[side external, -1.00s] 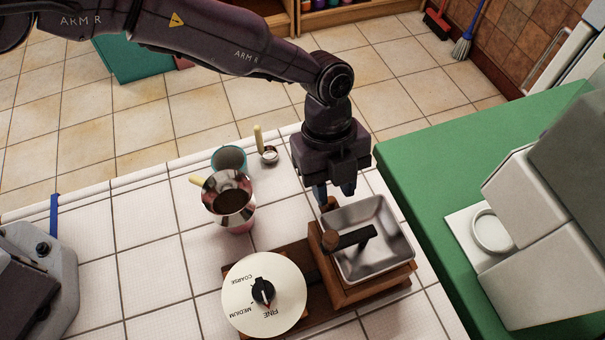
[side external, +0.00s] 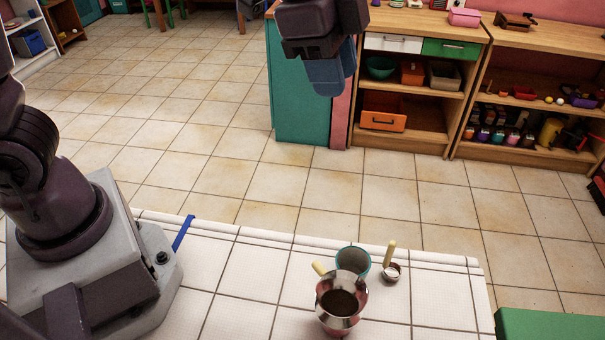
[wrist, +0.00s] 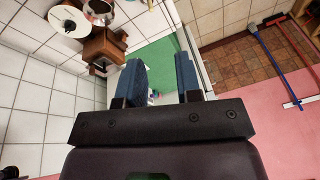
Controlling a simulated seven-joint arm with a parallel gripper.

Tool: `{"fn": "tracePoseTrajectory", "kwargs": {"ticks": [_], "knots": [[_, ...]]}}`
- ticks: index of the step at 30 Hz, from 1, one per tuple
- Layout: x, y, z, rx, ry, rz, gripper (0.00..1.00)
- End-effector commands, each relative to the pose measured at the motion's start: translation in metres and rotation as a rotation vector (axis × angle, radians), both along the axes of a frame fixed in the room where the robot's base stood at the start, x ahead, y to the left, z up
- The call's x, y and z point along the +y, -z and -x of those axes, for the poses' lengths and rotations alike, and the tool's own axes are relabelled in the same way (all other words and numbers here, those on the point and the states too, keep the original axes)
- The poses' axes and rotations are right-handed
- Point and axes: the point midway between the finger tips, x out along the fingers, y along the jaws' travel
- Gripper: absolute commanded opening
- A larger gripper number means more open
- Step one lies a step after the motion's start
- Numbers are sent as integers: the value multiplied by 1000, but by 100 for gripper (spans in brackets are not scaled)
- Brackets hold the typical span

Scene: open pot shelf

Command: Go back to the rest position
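My gripper (side external: 331,80) is raised high above the floor, at the top of the side external view. In the wrist view its two blue fingers (wrist: 158,85) stand apart with nothing between them, so it is open and empty. It is well clear of the metal cup (side external: 342,304) of dark contents and the teal-rimmed cup (side external: 353,262) on the white tiled counter (side external: 262,265). A small scoop (side external: 391,271) with a yellow handle lies to their right. The dial of the grinder (wrist: 68,20) and its wooden box (wrist: 103,47) show in the wrist view.
A wooden shelf unit (side external: 410,105) with trays and bowls stands at the back, beside a teal cabinet (side external: 297,105). Another shelf (side external: 530,119) holds small items at right. A green counter (side external: 548,324) is at lower right. Open tiled floor (side external: 190,140) lies between.

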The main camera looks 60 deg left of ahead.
Motion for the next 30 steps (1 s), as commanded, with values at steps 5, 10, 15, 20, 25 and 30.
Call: {"fn": "tracePoseTrajectory", "kwargs": {"ticks": [5,10,15,20,25,30], "knots": [[64,-28,52,-60,-366,58,32],[108,-32,105,-110,-694,136,32],[131,-23,141,-145,-923,206,32],[138,-18,155,-158,-1016,237,32],[139,-17,157,-158,-1029,242,32],[138,-17,156,-157,-1021,241,14]]}}
